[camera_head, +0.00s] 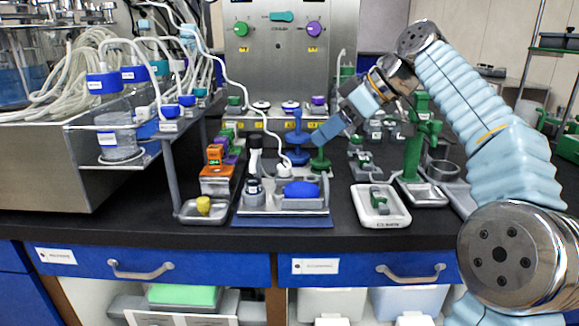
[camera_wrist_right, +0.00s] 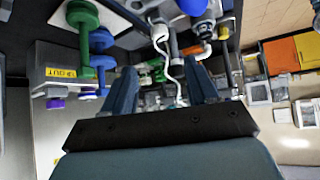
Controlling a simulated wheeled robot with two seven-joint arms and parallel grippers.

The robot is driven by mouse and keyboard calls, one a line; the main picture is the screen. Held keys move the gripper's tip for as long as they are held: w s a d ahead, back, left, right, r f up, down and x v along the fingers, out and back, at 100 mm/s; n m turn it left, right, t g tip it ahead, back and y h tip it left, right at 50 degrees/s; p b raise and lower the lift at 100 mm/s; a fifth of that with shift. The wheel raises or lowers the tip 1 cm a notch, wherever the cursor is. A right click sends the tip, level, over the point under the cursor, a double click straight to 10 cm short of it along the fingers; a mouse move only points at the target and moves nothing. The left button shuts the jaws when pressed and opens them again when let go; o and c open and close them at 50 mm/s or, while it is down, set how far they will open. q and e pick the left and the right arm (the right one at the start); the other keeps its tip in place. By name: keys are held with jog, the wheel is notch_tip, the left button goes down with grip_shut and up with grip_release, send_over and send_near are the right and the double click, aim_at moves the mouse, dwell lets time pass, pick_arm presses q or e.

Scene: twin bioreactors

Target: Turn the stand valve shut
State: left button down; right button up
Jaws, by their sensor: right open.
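My right gripper (camera_head: 326,133) reaches in from the right, in front of the steel cabinet. In the right wrist view its two blue fingers (camera_wrist_right: 163,85) are spread apart with nothing held between them. A blue valve-like fitting (camera_head: 296,149) and a green one (camera_head: 320,158) stand upright on the bench, just below and left of the gripper. A green fitting (camera_wrist_right: 84,40) and a blue one (camera_wrist_right: 102,62) also show left of the fingers in the wrist view. I cannot tell which part is the stand valve or whether it is open. My left gripper is out of view.
The steel cabinet (camera_head: 262,70) behind carries a green knob (camera_head: 241,29), a teal handle (camera_head: 282,17) and a purple knob (camera_head: 314,29). A white scale (camera_head: 381,218) and a green stand (camera_head: 415,140) are at right. A blue-capped bottle shelf (camera_head: 128,155) is at left. The front bench strip is clear.

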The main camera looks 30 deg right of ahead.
aim_at(284, 165)
jog(key=b+x, duration=0.1)
jog(key=x, duration=1.1)
